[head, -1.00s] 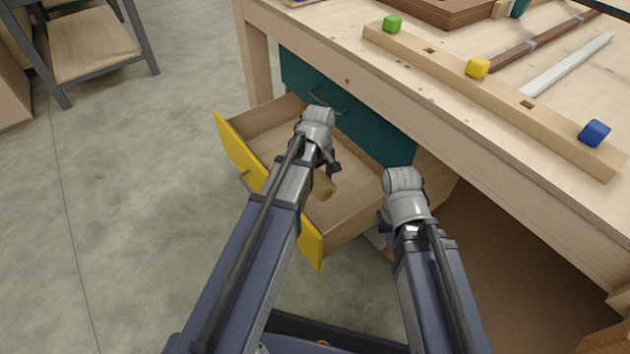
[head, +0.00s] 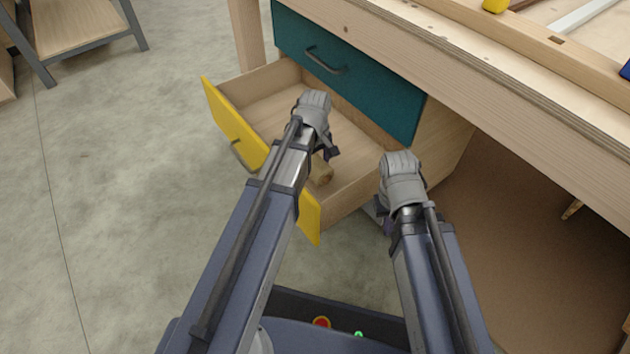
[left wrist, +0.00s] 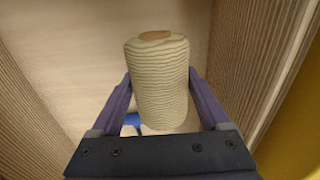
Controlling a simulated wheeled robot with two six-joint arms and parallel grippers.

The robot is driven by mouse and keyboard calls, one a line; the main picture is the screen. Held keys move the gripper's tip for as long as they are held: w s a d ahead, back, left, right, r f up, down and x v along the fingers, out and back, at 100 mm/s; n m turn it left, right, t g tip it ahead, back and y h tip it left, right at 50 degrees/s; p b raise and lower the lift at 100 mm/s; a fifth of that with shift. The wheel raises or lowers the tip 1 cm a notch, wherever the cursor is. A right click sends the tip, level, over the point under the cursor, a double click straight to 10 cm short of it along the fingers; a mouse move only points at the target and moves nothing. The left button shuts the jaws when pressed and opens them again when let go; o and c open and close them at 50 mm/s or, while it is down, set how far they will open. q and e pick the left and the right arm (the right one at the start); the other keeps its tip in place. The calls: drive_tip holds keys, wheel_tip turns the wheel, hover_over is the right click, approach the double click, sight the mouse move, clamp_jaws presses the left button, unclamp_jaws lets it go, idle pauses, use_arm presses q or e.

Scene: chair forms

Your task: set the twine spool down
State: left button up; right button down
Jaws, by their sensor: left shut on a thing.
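The twine spool (left wrist: 160,82) is a cream, ridged cylinder with a brown core, upright between the two purple fingers of my left gripper in the left wrist view. My left gripper (head: 326,158) is shut on it, inside the open drawer with the yellow front (head: 232,124). In the head view only a tan part of the spool (head: 321,174) shows below my wrist. Whether the spool touches the drawer floor I cannot tell. My right gripper (head: 378,212) is mostly hidden behind its own arm, outside the drawer near its right side; its fingers are not clear.
A closed teal drawer (head: 350,75) with a grey handle lies above the open one, under the wooden workbench (head: 480,75). A small blue thing (left wrist: 132,119) shows behind the spool in the left wrist view. The drawer's far-left floor looks clear.

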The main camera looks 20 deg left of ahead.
sight(315, 160)
use_arm(q)
drive_tip(key=shift+f, duration=0.5)
use_arm(e)
drive_tip(key=shift+f, duration=0.55)
